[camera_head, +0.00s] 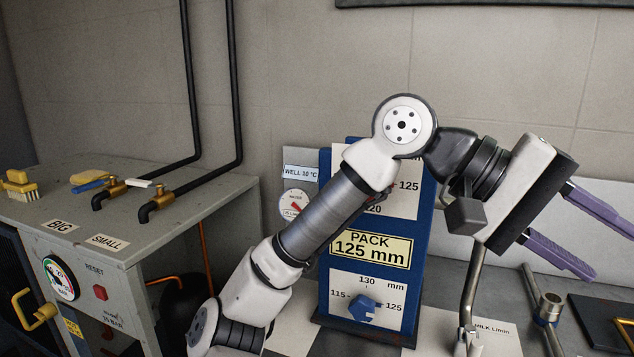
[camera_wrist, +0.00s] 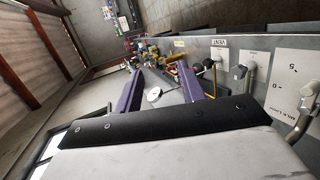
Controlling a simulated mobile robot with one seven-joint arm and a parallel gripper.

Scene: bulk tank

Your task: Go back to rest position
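My gripper (camera_head: 606,248) is raised at the right of the head view, in front of the wall and above the bench. Its two purple fingers point right and slightly down, and they are apart with nothing between them. The tip of the upper finger is at the picture's edge. In the wrist view my gripper (camera_wrist: 160,74) also shows both fingers spread, with only distant background in the gap. My arm is bent, with its elbow high in front of the blue panel.
A blue "PACK 125 mm" panel (camera_head: 427,235) stands behind my arm. At left is a grey cabinet (camera_head: 140,217) with brass taps, brushes and a gauge. A metal lever (camera_head: 472,290) and a dark tray (camera_head: 598,318) sit below my gripper.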

